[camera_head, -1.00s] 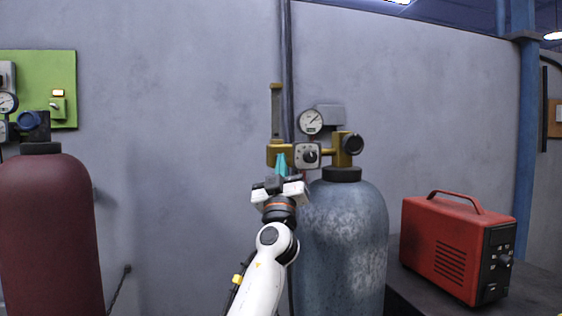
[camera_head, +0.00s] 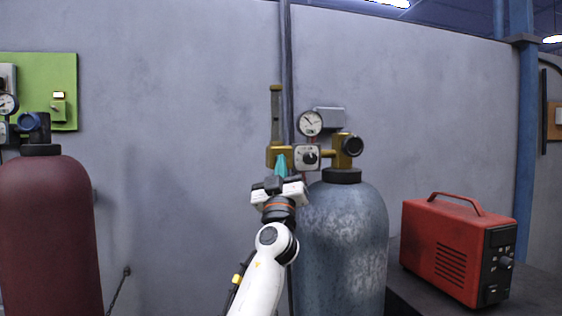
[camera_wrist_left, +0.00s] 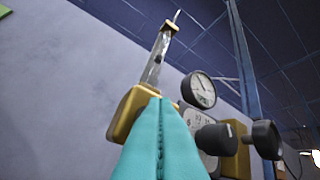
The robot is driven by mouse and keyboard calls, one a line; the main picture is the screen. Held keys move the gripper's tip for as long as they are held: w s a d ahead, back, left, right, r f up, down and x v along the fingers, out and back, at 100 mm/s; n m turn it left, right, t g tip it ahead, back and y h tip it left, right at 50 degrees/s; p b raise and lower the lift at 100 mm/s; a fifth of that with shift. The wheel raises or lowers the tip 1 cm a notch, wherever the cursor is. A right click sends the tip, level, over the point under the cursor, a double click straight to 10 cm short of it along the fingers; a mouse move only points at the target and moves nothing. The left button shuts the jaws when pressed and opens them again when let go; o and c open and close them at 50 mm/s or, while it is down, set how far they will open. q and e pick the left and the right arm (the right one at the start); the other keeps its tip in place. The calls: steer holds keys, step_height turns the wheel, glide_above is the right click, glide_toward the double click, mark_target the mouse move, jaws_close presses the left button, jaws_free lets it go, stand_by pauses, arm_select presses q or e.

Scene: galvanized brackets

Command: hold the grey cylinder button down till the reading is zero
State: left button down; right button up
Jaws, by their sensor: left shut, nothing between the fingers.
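The grey cylinder (camera_head: 343,235) stands right of centre with a brass regulator on top. Its round white gauge (camera_head: 310,123) has a dark needle pointing up and left; the gauge also shows in the left wrist view (camera_wrist_left: 202,90). My left gripper (camera_head: 281,162) is shut, its teal fingertips up against the front of the brass block (camera_head: 271,154) below the clear tube (camera_head: 275,113). In the left wrist view the fingertips overlap the block (camera_wrist_left: 130,112). The button is not visible, and contact behind the tips is hidden. My right gripper is out of view.
A dial box (camera_head: 307,158) and a black knob (camera_head: 352,145) sit just right of my fingers. A dark red cylinder (camera_head: 45,230) stands at left by a green panel (camera_head: 66,85). A red machine (camera_head: 447,245) sits on a dark bench at right.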

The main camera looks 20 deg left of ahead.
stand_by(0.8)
arm_select(q)
steer(key=shift+s+d+p, duration=0.3)
steer(key=shift+s+d, duration=0.15)
steer(key=shift+s, duration=0.3)
steer(key=s+d, duration=0.1)
steer(key=s, duration=0.1)
steer(key=s+d+p, duration=0.1)
steer(key=s+d, duration=0.1)
steer(key=shift+p, duration=0.3)
steer(key=shift+a, duration=0.1)
